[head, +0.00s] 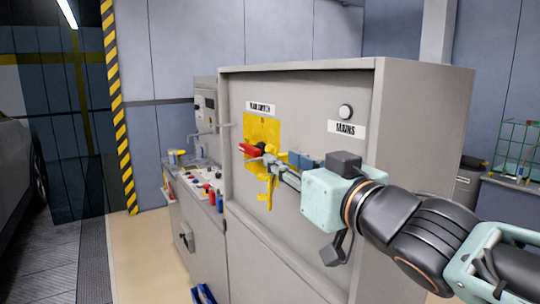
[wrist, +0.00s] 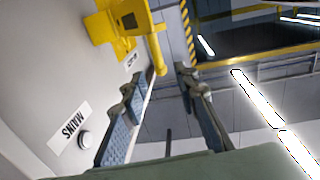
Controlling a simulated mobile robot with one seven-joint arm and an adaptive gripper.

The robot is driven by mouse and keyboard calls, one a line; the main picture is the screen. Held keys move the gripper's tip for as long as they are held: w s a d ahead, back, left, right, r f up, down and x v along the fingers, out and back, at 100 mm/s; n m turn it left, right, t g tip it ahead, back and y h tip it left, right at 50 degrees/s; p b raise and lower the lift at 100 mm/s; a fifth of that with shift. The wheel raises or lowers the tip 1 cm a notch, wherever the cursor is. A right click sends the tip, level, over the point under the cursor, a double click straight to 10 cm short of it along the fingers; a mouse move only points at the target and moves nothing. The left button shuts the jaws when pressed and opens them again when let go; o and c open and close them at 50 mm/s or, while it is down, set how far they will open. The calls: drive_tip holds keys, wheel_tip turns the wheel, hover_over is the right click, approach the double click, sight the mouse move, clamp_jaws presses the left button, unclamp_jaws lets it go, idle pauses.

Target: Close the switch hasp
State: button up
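The main switch has a yellow backplate (head: 258,130) on the grey cabinet front, under a "MAIN SWITCH" label (head: 261,107). A red handle (head: 250,150) sticks out from it to the left. The yellow hasp (head: 268,192) hangs at the plate's lower right, partly behind my gripper. In the wrist view a yellow bar (wrist: 157,52) of the switch hardware reaches down toward the gap between my fingertips. My gripper (head: 270,160) is at the plate. In the wrist view my gripper (wrist: 161,80) has its fingers apart with nothing clamped. I cannot tell whether they touch the bar.
The grey cabinet (head: 300,110) stands close behind my gripper. A round button (head: 345,112) and a "MAINS" label (head: 345,128) are to the right. A bench (head: 182,178) with small bottles and tools is at the left. The floor (head: 140,250) at left front is clear.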

sight(269, 175)
drive_tip(key=shift+x, duration=3.4)
drive_tip(key=shift+c, duration=0.6)
clamp_jaws()
